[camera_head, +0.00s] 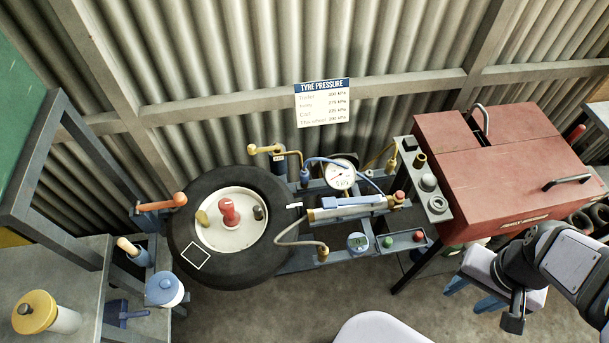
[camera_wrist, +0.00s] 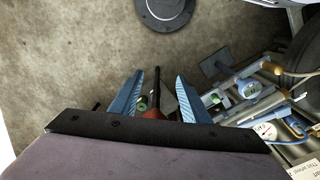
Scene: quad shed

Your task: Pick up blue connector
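A blue hose (camera_head: 325,161) loops over the pressure gauge (camera_head: 341,174), with a small blue connector (camera_head: 304,177) at its left end, beside the tyre. In the wrist view the blue hose (camera_wrist: 294,126) shows at the right edge; the connector is too small to tell there. My gripper (camera_head: 468,289) is far to the right of the connector, below the red toolbox. Its two blue fingers are apart, and I see nothing held between them in the wrist view (camera_wrist: 158,75).
The red toolbox (camera_head: 490,165) stands on a bench at the right. A black tyre (camera_head: 240,272) lies left of the gauge rig. Concrete floor (camera_wrist: 60,60) is open.

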